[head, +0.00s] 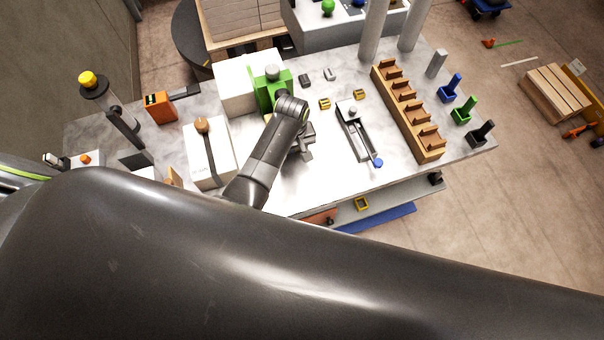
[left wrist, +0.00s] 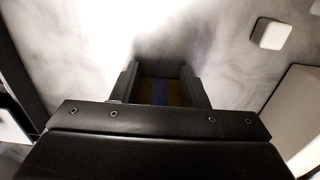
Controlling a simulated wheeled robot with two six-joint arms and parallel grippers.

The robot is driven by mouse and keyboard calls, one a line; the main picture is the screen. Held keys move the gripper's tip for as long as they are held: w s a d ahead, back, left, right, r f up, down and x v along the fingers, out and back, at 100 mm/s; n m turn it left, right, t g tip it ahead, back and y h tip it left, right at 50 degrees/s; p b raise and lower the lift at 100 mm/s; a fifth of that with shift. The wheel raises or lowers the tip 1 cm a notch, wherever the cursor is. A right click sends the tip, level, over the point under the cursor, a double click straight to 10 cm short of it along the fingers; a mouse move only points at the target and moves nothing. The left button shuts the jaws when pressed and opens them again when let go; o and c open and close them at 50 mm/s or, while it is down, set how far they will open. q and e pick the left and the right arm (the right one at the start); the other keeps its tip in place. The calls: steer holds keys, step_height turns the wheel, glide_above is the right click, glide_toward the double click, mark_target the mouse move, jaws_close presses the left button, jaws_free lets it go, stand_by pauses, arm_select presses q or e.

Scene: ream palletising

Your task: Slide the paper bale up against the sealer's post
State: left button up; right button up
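A large white block (head: 235,82), which looks like the paper bale, stands at the back of the marble-topped table. A green upright piece with a grey knob (head: 268,97) stands at its right side; I cannot tell whether they touch. A white box with a wooden knob (head: 207,160), perhaps the sealer, lies to the front left. My left gripper (head: 306,149) is low over the table, right of the green piece and apart from the bale. In the left wrist view its fingers (left wrist: 163,85) stand apart, with a dim brown-and-blue patch between them. My right gripper is not in view.
A wooden slotted rack (head: 408,110) and a grey tray device (head: 355,135) stand to the right. Small yellow and grey pieces lie behind the tray device. An orange box (head: 160,107) and a yellow-topped post (head: 95,90) stand at left. My dark arm hides the foreground.

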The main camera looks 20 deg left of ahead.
arm_select(q)
steer(key=shift+s, duration=0.1)
stand_by(0.3)
steer(key=shift+r, duration=0.15)
steer(key=shift+r+p, duration=0.3)
steer(key=shift+r, duration=1)
steer(key=shift+s+d+r, duration=0.2)
steer(key=shift+s+r, duration=0.1)
steer(key=shift+r, duration=0.4)
steer(key=shift+s+d+r, duration=0.2)
steer(key=shift+s+r, duration=0.05)
steer(key=shift+r, duration=0.4)
steer(key=shift+s+d+r, duration=0.2)
steer(key=shift+s+r, duration=0.1)
steer(key=shift+r, duration=0.4)
